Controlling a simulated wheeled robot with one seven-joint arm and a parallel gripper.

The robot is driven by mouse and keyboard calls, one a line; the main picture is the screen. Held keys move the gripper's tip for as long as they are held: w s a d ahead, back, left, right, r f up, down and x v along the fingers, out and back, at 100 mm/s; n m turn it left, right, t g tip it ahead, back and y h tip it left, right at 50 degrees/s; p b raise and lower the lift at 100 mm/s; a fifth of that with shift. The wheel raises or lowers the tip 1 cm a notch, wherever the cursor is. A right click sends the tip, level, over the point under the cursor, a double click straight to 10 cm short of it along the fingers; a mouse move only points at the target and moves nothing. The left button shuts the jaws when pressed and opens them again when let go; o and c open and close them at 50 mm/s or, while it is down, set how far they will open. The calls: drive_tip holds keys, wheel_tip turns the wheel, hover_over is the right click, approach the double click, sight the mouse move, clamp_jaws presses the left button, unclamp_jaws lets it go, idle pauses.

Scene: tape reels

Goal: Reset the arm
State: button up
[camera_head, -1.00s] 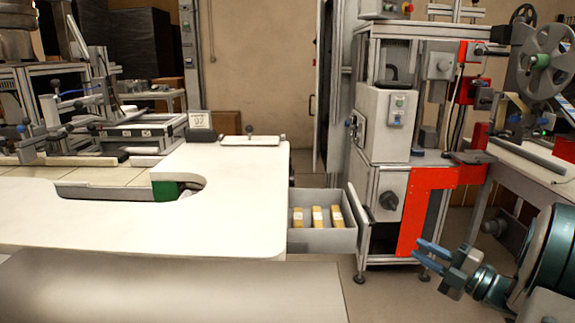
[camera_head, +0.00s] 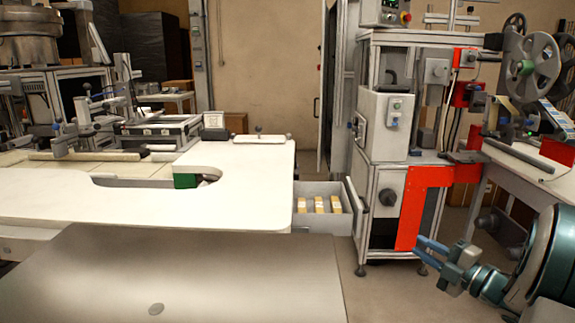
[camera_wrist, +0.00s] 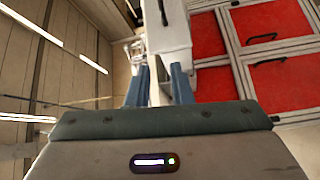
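My arm is at the lower right of the head view, held out to the left, with my gripper (camera_head: 421,247) in front of the red-panelled machine. Its two blue fingers are apart. In the wrist view the fingers of my gripper (camera_wrist: 158,84) also stand apart, with only background visible between them. Nothing is held.
A white worktable (camera_head: 240,165) stands at the left and centre, behind a grey surface (camera_head: 190,275). An open grey drawer (camera_head: 325,222) holds several yellowish boxes. The red-panelled machine (camera_head: 422,200) stands behind my gripper. Floor shows between the grey surface and my arm.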

wheel_tip(320, 180, up, 14)
drive_tip(key=a+m+g+h+p, duration=0.2)
drive_tip(key=a+m+h+p, duration=0.1)
drive_tip(key=m+h+p, duration=1)
drive_tip(key=s+a+r+m+g+y+p, duration=0.1)
drive_tip(key=s+a+m+g+p, duration=0.3)
drive_tip(key=s+a, duration=0.3)
drive_tip(key=s+a+r+m+g+y+p, duration=0.1)
drive_tip(key=s+a+m+g+p, duration=0.4)
drive_tip(key=s, duration=1.2)
drive_tip(key=shift+a+r+m+g, duration=0.35)
drive_tip(key=shift+a+m+g, duration=0.3)
drive_tip(key=shift+a, duration=0.3)
